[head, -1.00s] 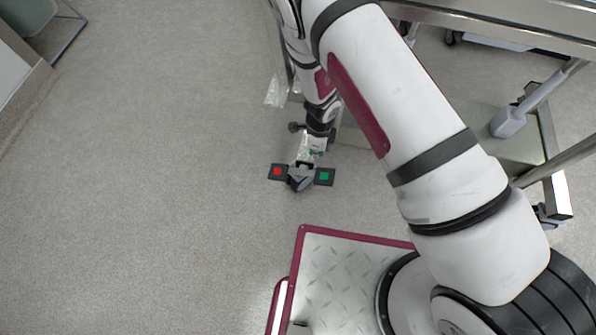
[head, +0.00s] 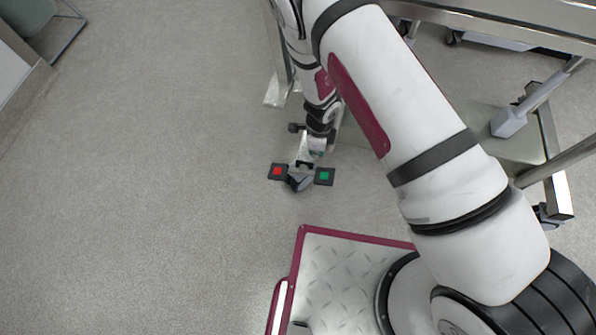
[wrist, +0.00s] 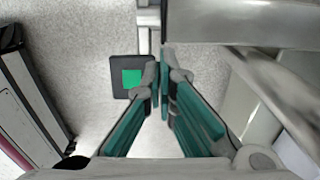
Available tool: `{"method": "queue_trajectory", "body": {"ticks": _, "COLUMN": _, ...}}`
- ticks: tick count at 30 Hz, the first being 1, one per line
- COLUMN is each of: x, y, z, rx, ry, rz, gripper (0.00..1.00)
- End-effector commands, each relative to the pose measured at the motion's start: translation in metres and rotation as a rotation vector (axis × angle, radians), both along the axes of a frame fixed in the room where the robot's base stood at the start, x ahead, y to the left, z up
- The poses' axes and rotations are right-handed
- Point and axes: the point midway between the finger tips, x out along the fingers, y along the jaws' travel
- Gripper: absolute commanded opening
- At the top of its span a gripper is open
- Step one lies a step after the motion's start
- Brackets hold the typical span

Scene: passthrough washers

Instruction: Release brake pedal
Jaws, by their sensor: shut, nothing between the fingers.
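The brake pedal unit is low over the floor in the head view, with a red-marked pedal (head: 277,171) on the left and a green-marked pedal (head: 325,176) on the right. In the wrist view the green-marked pedal (wrist: 132,77) lies just left of my fingertips. My gripper (wrist: 164,66) is shut and empty, its teal-padded fingers closed together over the pedal unit. It also shows in the head view (head: 313,148), pointing down between the two pedals. Whether the fingertips touch the unit is unclear. The red-marked pedal is not visible in the wrist view.
A metal-framed table or cart (head: 500,15) stands at the upper right, with legs and casters close to my arm. A cart leg (head: 276,50) is just left of the arm. The floor (head: 150,180) on the left is clear.

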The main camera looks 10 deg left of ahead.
Motion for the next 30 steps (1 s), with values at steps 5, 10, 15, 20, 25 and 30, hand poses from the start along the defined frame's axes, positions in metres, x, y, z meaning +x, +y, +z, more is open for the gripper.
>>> {"method": "queue_trajectory", "body": {"ticks": 5, "x": 0.0, "y": 0.0, "z": -0.003, "rx": 0.0, "ry": 0.0, "rz": 0.0, "gripper": 0.0}}
{"method": "queue_trajectory", "body": {"ticks": 10, "x": 0.0, "y": 0.0, "z": -0.005, "rx": 0.0, "ry": 0.0, "rz": 0.0, "gripper": 0.0}}
{"method": "queue_trajectory", "body": {"ticks": 15, "x": 0.0, "y": 0.0, "z": -0.008, "rx": 0.0, "ry": 0.0, "rz": 0.0, "gripper": 0.0}}
{"method": "queue_trajectory", "body": {"ticks": 20, "x": 0.0, "y": 0.0, "z": -0.01, "rx": 0.0, "ry": 0.0, "rz": 0.0, "gripper": 0.0}}
{"method": "queue_trajectory", "body": {"ticks": 25, "x": 0.0, "y": 0.0, "z": -0.012, "rx": 0.0, "ry": 0.0, "rz": 0.0, "gripper": 0.0}}
{"method": "queue_trajectory", "body": {"ticks": 30, "x": 0.0, "y": 0.0, "z": -0.014, "rx": 0.0, "ry": 0.0, "rz": 0.0, "gripper": 0.0}}
